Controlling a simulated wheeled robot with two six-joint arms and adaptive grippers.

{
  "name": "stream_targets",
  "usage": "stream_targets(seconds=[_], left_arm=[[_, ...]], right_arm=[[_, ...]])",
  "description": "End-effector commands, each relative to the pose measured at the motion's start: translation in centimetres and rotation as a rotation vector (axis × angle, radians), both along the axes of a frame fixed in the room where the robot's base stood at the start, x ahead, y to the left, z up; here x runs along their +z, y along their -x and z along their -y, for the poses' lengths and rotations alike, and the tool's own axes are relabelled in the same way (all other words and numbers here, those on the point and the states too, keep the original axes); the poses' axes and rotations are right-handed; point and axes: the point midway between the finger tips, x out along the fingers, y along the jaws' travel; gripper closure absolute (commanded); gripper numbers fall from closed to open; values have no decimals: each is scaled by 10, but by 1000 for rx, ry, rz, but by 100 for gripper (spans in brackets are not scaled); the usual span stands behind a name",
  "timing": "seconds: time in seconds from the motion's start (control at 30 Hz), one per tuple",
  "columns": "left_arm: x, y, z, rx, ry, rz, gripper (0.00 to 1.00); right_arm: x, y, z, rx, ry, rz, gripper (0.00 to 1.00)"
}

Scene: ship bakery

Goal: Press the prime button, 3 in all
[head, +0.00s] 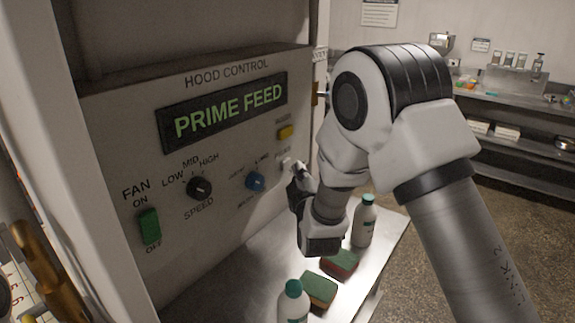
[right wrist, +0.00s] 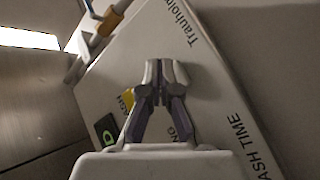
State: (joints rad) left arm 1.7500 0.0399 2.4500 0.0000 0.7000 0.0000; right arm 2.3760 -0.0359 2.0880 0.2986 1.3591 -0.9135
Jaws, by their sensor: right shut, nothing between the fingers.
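The hood control panel (head: 110,150) shows "PRIME FEED" in green on its display (head: 224,111). A small pale button (head: 287,163) sits at its right side, below a yellow button (head: 286,132); its label is too small to read. My right gripper (head: 295,170) is shut and empty, with its fingertips at the pale button. I cannot tell whether they touch it. In the right wrist view the shut fingertips (right wrist: 160,73) point at the panel and hide what lies behind them; the yellow button (right wrist: 128,101) shows beside them. My left gripper is not in view.
Below, a metal counter (head: 235,275) holds two bottles, one here (head: 364,222), and two sponges, one here (head: 319,289), under my right arm.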

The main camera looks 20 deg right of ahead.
Motion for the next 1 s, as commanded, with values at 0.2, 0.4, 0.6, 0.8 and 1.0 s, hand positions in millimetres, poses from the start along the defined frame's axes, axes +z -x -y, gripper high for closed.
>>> stream_targets(seconds=[0.2,0.4,0.6,0.8,1.0], left_arm=[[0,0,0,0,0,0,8],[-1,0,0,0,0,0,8],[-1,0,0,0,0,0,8],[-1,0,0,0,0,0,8],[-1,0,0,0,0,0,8]], right_arm=[[0,-2,-1,1,0,1,100],[0,-7,-5,1,0,0,100],[0,-7,-4,0,0,0,100],[0,-8,-5,0,0,0,100],[0,-10,-6,0,0,0,100]])
